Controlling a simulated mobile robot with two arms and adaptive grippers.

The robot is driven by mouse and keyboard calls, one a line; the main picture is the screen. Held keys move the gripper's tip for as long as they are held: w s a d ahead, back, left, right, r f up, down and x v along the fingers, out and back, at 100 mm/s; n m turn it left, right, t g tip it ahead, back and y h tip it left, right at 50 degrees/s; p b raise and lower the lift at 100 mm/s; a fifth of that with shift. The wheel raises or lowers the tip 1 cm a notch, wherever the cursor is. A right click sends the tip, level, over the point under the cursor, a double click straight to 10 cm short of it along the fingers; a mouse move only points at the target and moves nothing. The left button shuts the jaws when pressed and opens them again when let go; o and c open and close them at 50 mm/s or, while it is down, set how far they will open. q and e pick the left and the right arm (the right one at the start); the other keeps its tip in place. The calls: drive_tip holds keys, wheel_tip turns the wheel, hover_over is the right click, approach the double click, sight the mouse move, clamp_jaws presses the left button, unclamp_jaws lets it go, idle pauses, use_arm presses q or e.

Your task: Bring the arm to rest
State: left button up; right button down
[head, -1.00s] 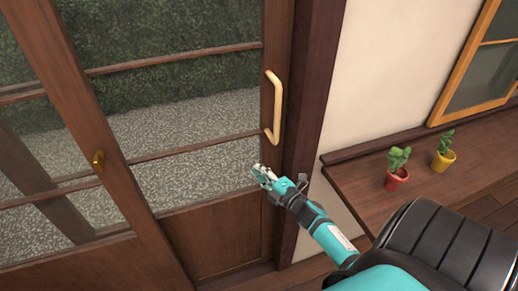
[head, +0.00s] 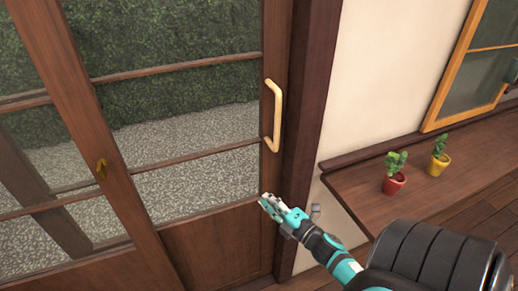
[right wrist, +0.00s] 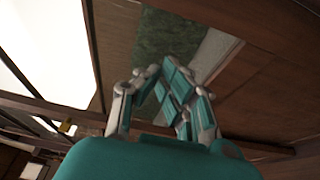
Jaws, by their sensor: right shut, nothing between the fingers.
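My right gripper (head: 267,203) is teal and grey. In the head view it hangs in front of the wooden sliding door (head: 215,245), below the pale door handle (head: 272,115), and is apart from the handle. Its fingers are shut with nothing between them. The right wrist view shows the fingers (right wrist: 170,77) angled together. My right arm reaches in from the lower right. My left gripper is out of view.
A wooden shelf (head: 440,200) on the right holds a cactus in a red pot (head: 395,183) and one in a yellow pot (head: 438,167). A dark door post (head: 305,120) stands beside the handle.

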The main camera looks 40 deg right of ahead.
drive_tip(key=s+a+f+m+g, duration=0.2)
drive_tip(key=s+f+m+g, duration=0.1)
drive_tip(key=f, duration=0.7)
drive_tip(key=s+a+f+m+g, duration=0.2)
drive_tip(key=s+f+m, duration=0.15)
drive_tip(key=f, duration=0.55)
drive_tip(key=s+a+f+m+g, duration=0.2)
drive_tip(key=s+f+m+g, duration=0.15)
drive_tip(key=f, duration=0.65)
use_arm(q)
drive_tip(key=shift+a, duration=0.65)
use_arm(e)
drive_tip(key=s+a+f+m+g, duration=0.2)
drive_tip(key=s+f, duration=0.3)
drive_tip(key=s, duration=0.3)
drive_tip(key=s+a+f+m+g, duration=0.1)
drive_tip(key=s+a+f+g, duration=0.2)
drive_tip(key=s, duration=0.6)
drive_tip(key=s+a+f+m+g, duration=0.2)
drive_tip(key=s+a+f, duration=0.3)
drive_tip(key=s+f, duration=0.3)
drive_tip(key=shift+s+a+f+m+g, duration=0.35)
drive_tip(key=shift+s+f+g, duration=0.1)
drive_tip(key=shift+g, duration=0.3)
